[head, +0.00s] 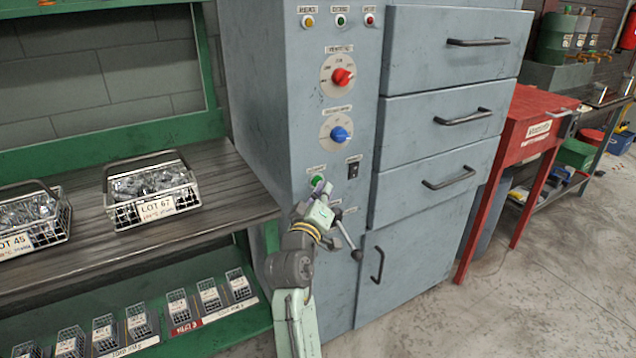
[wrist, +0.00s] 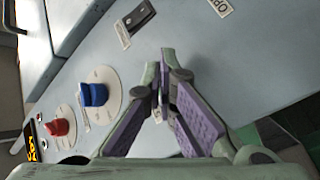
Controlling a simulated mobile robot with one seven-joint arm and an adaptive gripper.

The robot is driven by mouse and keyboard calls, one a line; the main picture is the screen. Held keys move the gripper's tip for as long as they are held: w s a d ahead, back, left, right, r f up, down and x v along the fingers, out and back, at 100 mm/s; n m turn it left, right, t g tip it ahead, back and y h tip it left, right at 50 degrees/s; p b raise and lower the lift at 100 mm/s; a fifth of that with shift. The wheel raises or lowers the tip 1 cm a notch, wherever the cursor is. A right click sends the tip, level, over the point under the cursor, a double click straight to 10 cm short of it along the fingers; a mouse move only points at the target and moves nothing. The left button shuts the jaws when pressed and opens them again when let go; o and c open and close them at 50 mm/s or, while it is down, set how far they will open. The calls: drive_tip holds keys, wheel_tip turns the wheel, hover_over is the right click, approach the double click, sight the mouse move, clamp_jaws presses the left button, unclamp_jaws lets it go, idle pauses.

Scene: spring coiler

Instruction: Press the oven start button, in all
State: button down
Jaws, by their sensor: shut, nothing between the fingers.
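The grey oven cabinet (head: 300,120) has a green button (head: 317,180) low on its front panel, under a small label too small to read. My gripper (head: 325,189) is shut and empty, with its fingertips at or very near the green button in the head view. I cannot tell whether they touch it or press it in. In the wrist view my gripper (wrist: 166,58) has its two fingertips together in front of the grey panel (wrist: 220,70). The green button is not visible there, probably hidden behind the fingers.
Above the button are a blue knob (head: 340,134) and a red knob (head: 343,76). A black rocker switch (head: 353,170) is to its right. A lever with a ball end (head: 356,254) is below. Wire baskets (head: 150,190) stand on the left shelf. Drawers with handles (head: 478,42) are on the right.

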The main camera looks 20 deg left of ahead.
drive_tip(key=shift+w+a, duration=0.1)
drive_tip(key=shift+a, duration=0.05)
idle(0.5)
drive_tip(key=shift+s+d, duration=0.5)
drive_tip(key=shift+d, duration=0.15)
drive_tip(key=shift+s+d+p, duration=0.45)
drive_tip(key=shift+s+d, duration=0.35)
drive_tip(key=shift+d, duration=0.2)
drive_tip(key=shift+s+d+p, duration=0.45)
drive_tip(key=shift+s+d, duration=0.3)
drive_tip(key=shift+d, duration=0.2)
